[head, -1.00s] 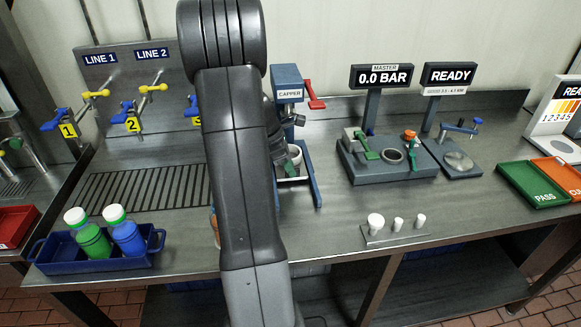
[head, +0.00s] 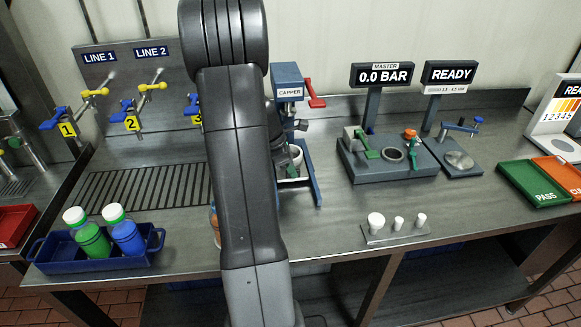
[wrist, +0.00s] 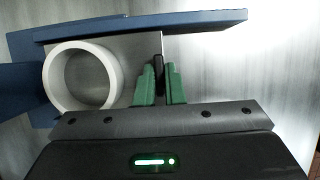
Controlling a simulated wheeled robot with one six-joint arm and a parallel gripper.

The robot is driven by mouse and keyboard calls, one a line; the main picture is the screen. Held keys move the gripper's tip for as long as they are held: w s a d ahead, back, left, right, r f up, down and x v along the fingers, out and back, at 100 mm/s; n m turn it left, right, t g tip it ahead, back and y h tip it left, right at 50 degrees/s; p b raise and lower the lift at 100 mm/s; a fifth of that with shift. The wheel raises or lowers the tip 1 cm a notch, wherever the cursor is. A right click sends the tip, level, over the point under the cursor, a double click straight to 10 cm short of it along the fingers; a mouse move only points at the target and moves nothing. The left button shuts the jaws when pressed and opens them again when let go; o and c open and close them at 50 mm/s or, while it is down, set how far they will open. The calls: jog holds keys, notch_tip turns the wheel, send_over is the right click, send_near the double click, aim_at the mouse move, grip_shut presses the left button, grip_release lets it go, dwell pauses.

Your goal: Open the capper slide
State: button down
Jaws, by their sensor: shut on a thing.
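The capper (head: 287,82) is a blue frame with a red lever (head: 315,95), standing behind my arm in the head view. Its slide, with a white ring (wrist: 80,75), lies low between the blue side rails; the rail (wrist: 140,24) runs across the top of the wrist view. My gripper (wrist: 159,84) has green fingers closed around a narrow dark piece (wrist: 158,72), which looks like the slide's handle, just right of the ring. In the head view my arm and wrist hide much of the slide, so I cannot tell how far out it sits.
A blue tray (head: 57,260) with a green and a blue bottle stands at the left. The grey station with the green handle (head: 366,144) is to the right. A small rack of white caps (head: 395,235) sits near the front edge.

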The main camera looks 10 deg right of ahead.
jog(key=s+b, duration=0.1)
jog(key=s, duration=1)
jog(key=shift+s, duration=0.4)
jog(key=c, duration=1.5)
grip_release()
jog(key=shift+r, duration=0.1)
jog(key=v, duration=1.3)
jog(key=shift+a+r, duration=0.15)
jog(key=shift+r, duration=0.15)
